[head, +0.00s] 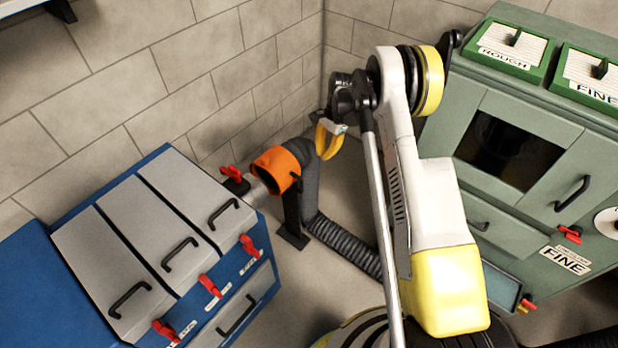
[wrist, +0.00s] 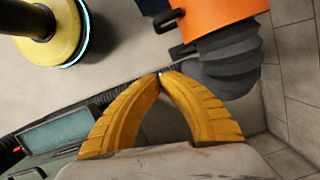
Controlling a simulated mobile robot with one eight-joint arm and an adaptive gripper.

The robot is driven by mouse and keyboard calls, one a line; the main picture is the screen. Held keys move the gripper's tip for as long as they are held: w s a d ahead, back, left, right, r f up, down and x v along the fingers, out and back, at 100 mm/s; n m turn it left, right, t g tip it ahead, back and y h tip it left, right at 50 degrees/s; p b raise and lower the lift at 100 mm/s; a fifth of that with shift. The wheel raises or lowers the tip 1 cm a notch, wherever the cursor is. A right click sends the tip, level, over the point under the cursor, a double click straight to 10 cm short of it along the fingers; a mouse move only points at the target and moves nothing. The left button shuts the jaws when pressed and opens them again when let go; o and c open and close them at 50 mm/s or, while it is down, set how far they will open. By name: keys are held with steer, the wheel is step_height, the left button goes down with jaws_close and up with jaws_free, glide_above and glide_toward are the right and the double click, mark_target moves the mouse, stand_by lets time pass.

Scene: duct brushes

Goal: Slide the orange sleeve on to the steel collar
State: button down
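The orange sleeve (head: 284,162) is a short band on the end of a dark ribbed hose, beside the blue cabinet in the head view. It also shows at the top of the wrist view (wrist: 218,14). The steel collar (head: 262,182) is a short grey stub at the cabinet's side, by the sleeve's open end. I cannot tell whether the sleeve overlaps it. My gripper (head: 329,143) has yellow fingers and is just right of the sleeve and hose top, apart from the sleeve. In the wrist view its fingertips (wrist: 160,75) meet with nothing between them.
The ribbed hose (head: 342,243) runs down a dark stand to the floor. A blue cabinet (head: 262,285) with grey lids and red latches stands left. A green cabinet (head: 458,165) with a dark window stands right. Block walls close off the corner behind the hose.

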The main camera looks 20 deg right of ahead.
steer(key=s+a+f+b, duration=0.2)
steer(key=a+f+b, duration=0.4)
steer(key=f, duration=0.3)
steer(key=shift+s+f, duration=0.3)
steer(key=shift+f, duration=0.05)
steer(key=shift+d, duration=0.1)
steer(key=s+a, duration=0.4)
steer(key=a, duration=0.2)
steer(key=shift+s+a, duration=0.15)
steer(key=shift+s, duration=0.1)
